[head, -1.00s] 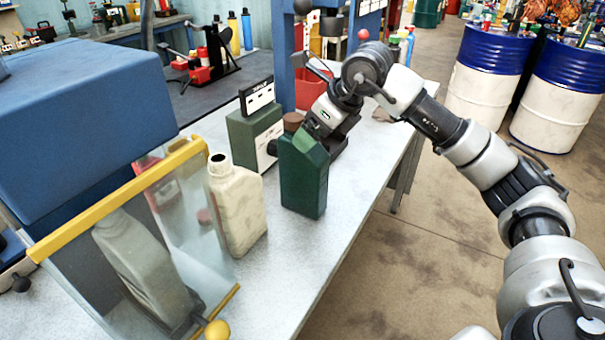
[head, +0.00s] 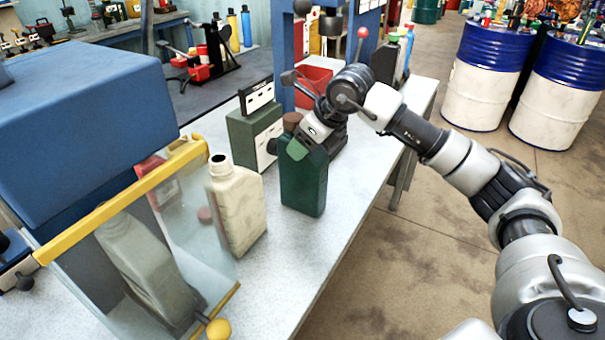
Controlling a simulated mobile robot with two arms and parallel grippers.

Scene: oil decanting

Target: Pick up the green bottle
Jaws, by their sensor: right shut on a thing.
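The green bottle (head: 303,182) stands upright on the light grey bench, with a brown cap (head: 292,120) on top. My right gripper (head: 300,147) is at the bottle's upper part and is shut on it. The bottle's body hides part of the fingers. The bottle's base looks to be at the bench surface; I cannot tell whether it is slightly raised. My left gripper is not in view.
An open cream bottle (head: 237,210) stands left of the green one. A clear panel with a yellow frame (head: 120,200) and a grey bottle (head: 145,265) behind it are at the left. A green box (head: 255,135) stands behind. The bench (head: 365,170) is clear to the right.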

